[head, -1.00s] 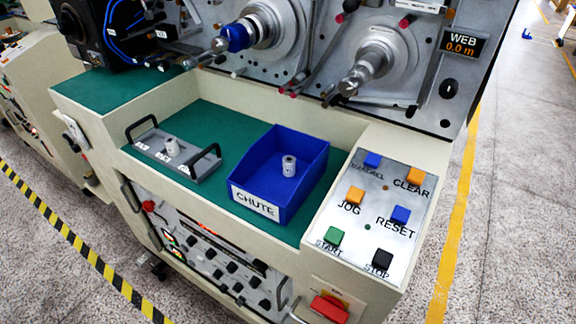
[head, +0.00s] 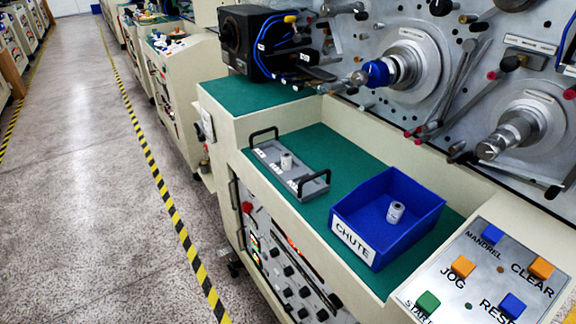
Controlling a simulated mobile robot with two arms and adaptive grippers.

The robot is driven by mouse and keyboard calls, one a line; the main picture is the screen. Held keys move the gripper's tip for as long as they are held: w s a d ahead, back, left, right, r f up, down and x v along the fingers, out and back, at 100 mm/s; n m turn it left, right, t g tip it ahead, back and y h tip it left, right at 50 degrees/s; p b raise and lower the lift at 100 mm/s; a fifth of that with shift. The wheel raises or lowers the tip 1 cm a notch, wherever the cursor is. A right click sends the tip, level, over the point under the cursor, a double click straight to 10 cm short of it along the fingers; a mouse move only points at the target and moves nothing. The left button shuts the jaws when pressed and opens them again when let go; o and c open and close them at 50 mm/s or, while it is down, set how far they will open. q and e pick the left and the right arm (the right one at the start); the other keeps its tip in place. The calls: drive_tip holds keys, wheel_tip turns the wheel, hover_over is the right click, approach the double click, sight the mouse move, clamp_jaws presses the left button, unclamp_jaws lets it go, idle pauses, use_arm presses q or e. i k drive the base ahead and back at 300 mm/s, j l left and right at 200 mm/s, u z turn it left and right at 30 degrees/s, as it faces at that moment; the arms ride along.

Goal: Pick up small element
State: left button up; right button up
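Two small elements show in the head view. One small white-grey cylindrical element (head: 287,162) stands upright on a grey tray (head: 318,187) with two black handles. A similar small element (head: 395,212) is inside the blue bin (head: 419,231) labelled CHUTE, looking slightly tilted in this view. Neither of my grippers is in view, so their state does not show.
The tray and bin sit on a green recessed work surface (head: 325,147). A button panel (head: 484,272) is at the lower right. Winding spindles (head: 378,74) stick out from the machine face above. An open floor aisle (head: 95,200) with striped tape lies to the left.

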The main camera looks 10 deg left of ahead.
sight(395, 211)
drive_tip(key=z, duration=0.45)
drive_tip(key=j+z, duration=0.35)
drive_tip(key=k+j+z, duration=0.15)
drive_tip(key=j+z, duration=0.2)
drive_tip(key=k+j+z, duration=0.15)
drive_tip(key=j+z, duration=0.2)
drive_tip(key=k+j, duration=0.2)
drive_tip(key=j, duration=0.2)
drive_tip(key=k+j, duration=0.2)
drive_tip(key=j, duration=0.2)
drive_tip(key=i+j+u, duration=0.2)
drive_tip(key=j, duration=0.2)
drive_tip(key=j+u, duration=0.25)
drive_tip(key=i+j, duration=0.05)
drive_tip(key=j, duration=0.05)
